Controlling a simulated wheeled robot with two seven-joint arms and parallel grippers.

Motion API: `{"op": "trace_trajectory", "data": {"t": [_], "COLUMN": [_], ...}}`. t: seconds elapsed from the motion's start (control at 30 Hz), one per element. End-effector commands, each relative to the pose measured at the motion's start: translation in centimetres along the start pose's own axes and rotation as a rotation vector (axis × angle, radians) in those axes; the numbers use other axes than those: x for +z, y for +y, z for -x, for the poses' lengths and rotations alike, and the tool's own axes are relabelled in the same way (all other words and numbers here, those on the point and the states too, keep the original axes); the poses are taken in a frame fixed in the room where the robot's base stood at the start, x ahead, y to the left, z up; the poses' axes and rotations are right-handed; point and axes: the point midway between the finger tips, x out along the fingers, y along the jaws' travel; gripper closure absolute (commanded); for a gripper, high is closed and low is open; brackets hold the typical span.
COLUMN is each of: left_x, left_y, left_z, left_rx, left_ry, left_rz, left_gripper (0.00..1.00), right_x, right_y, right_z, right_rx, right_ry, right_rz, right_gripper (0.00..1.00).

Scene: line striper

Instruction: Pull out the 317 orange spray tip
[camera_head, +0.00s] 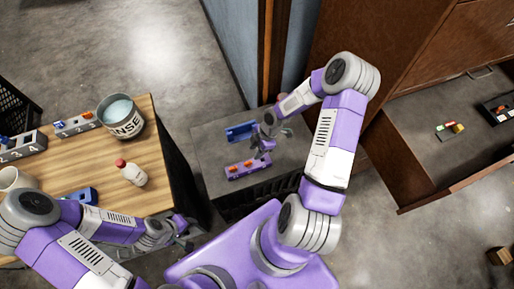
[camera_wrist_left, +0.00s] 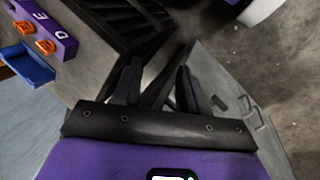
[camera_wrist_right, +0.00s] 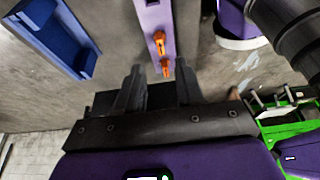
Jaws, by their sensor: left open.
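A purple block (camera_head: 247,169) with orange spray tips on top stands on the grey surface in front of me. In the right wrist view, orange tips (camera_wrist_right: 160,42) sit in the purple block (camera_wrist_right: 153,18), the nearer one (camera_wrist_right: 166,66) just beyond my fingertips. I cannot read a 317 mark on any tip. My right gripper (camera_wrist_right: 158,88) is open and empty beside the block's end; in the head view it hangs over the grey surface. My left gripper (camera_wrist_left: 157,78) is open and empty, near the wooden table's edge. The left wrist view shows orange tips (camera_wrist_left: 47,46) in the lettered block.
A blue tray (camera_head: 240,132) lies behind the purple block. An open drawer (camera_head: 425,150) is at the right. A green object (camera_wrist_right: 282,118) shows in the right wrist view.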

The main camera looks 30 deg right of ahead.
Motion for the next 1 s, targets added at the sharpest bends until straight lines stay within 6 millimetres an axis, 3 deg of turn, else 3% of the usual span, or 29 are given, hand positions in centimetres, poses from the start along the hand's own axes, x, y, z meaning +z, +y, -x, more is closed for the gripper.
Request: {"op": "trace_trajectory", "data": {"t": [0.2,0.6,1.0], "left_x": [-0.1,-0.3,-0.3], "left_y": [-1.1,-2.6,-3.0], "left_z": [-3.0,-6.9,-8.0], "left_rx": [0.0,0.0,0.0], "left_ry": [0.0,0.0,0.0], "left_rz": [0.0,0.0,0.0], "left_gripper": [0.57,0.57,0.57], "right_x": [0.2,0.1,-0.1], "right_y": [-0.1,-0.1,0.0], "right_z": [-3.2,-7.6,-9.0], "right_rx": [-0.002,-0.001,0.0], "right_ry": [0.001,0.001,0.001], "right_rz": [0.0,-0.002,-0.004], "right_gripper": [0.63,0.63,0.63]}}
